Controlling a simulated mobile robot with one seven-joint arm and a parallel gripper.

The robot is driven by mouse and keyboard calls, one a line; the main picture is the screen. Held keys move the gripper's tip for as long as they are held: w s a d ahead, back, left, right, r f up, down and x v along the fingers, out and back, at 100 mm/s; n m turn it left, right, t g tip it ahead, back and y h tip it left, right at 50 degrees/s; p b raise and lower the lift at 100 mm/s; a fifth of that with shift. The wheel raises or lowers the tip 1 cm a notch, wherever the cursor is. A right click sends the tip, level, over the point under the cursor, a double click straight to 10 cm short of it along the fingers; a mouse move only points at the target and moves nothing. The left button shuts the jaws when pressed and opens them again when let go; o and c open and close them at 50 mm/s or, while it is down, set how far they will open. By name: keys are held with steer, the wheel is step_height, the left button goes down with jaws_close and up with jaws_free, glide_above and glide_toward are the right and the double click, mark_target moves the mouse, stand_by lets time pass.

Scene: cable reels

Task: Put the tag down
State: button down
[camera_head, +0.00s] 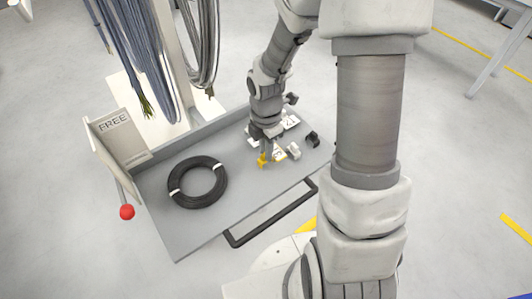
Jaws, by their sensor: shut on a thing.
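A small white and yellow tag (279,154) with dark marking shows at my gripper (267,156), low over the right part of the grey cart top (235,190). My gripper points down and is shut on the tag. A yellow piece shows at the fingertips; whether it belongs to the tag or the gripper is unclear. The view is too small to tell whether the tag touches the surface. My wrist hides part of this area.
A coiled black cable (198,182) with white ties lies to the left. A small white block (293,151), a dark block (312,139) and a white card (291,121) are close by. A FREE sign (114,122) stands left. Cables (135,50) hang behind.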

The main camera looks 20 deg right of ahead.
steer(key=shift+f, duration=0.6)
steer(key=shift+f, duration=0.2)
steer(key=c, duration=0.9)
jaws_free()
step_height(320, 180, up, 12)
steer(key=p, duration=0.3)
steer(key=shift+r, duration=0.2)
